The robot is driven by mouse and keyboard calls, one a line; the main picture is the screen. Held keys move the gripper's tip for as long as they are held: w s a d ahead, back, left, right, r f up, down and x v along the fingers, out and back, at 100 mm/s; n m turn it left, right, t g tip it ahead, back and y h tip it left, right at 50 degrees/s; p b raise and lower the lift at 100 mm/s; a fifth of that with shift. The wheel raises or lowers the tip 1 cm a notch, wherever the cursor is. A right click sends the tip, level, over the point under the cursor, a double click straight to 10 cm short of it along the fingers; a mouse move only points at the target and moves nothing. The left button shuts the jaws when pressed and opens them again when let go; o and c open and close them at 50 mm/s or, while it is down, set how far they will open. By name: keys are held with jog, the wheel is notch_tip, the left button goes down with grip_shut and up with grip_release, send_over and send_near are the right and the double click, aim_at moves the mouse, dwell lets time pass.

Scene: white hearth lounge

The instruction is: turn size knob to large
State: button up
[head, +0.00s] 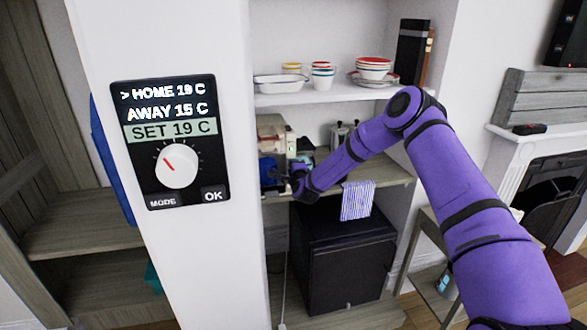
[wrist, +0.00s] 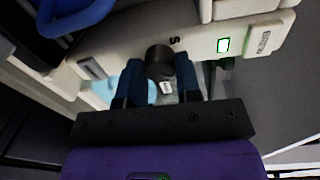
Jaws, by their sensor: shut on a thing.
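The size knob (wrist: 160,60) is a dark round knob on the front of a cream-coloured machine (wrist: 205,40), with an "S" mark beside it in the wrist view. My gripper (wrist: 160,78) has its two dark blue fingers shut on the knob, one on each side. In the head view my gripper (head: 297,180) is at the front of the machine (head: 272,132) on the middle shelf, and the knob cannot be made out there. I cannot tell which size the knob points to. Any other size marks are hidden or unreadable.
A small green-lit panel (wrist: 223,45) and a labelled button (wrist: 263,39) sit right of the knob. A blue object (head: 267,170) is at the machine's left front. A striped cloth (head: 357,201) hangs from the shelf edge. A white pillar with a thermostat (head: 170,140) stands at left.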

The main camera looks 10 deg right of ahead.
jog(key=shift+f+m, duration=0.1)
jog(key=shift+m, duration=0.2)
jog(key=o, duration=0.9)
jog(key=s, duration=1)
jog(key=shift+s+r, duration=0.3)
jog(key=shift+s, duration=0.1)
